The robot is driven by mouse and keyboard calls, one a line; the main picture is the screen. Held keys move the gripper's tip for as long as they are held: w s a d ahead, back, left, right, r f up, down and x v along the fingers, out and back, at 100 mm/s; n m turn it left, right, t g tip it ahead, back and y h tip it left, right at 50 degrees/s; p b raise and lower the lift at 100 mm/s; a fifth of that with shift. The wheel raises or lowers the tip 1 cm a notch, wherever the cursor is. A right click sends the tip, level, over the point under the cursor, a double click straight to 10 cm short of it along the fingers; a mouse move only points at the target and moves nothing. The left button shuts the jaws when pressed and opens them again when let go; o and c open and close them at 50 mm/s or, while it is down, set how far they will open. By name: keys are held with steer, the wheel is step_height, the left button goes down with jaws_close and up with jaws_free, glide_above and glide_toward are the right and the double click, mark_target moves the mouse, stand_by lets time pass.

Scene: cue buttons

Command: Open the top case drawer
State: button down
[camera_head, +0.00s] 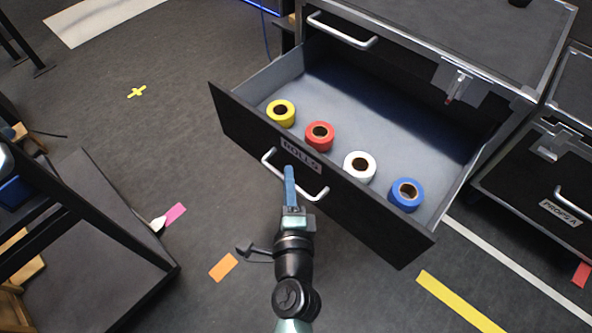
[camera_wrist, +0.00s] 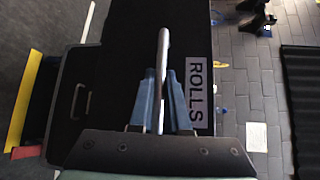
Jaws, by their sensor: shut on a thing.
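The black case (camera_head: 462,38) stands at the upper right in the head view. Its drawer (camera_head: 370,215), labelled ROLLS, is pulled far out. Inside lie a yellow roll (camera_head: 281,112), a red roll (camera_head: 319,135), a white roll (camera_head: 359,166) and a blue roll (camera_head: 406,194). My gripper (camera_head: 289,175) is at the drawer front, shut on its silver bar handle (camera_head: 318,194). In the wrist view the handle (camera_wrist: 163,50) runs between the two blue fingers of my gripper (camera_wrist: 162,95), beside the ROLLS label (camera_wrist: 196,92).
Another bar handle (camera_head: 343,31) sits on the case above the open drawer. A second black case (camera_head: 545,190) with its own handle stands at the right. A dark table-like frame (camera_head: 95,240) stands at the lower left. The floor left of the drawer is mostly clear, with tape marks.

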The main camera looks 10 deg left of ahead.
steer(key=shift+s+a, duration=0.25)
steer(key=shift+s, duration=0.1)
steer(key=c, duration=0.9)
jaws_free()
steer(key=shift+b+v, duration=1.65)
steer(key=shift+v, duration=4.85)
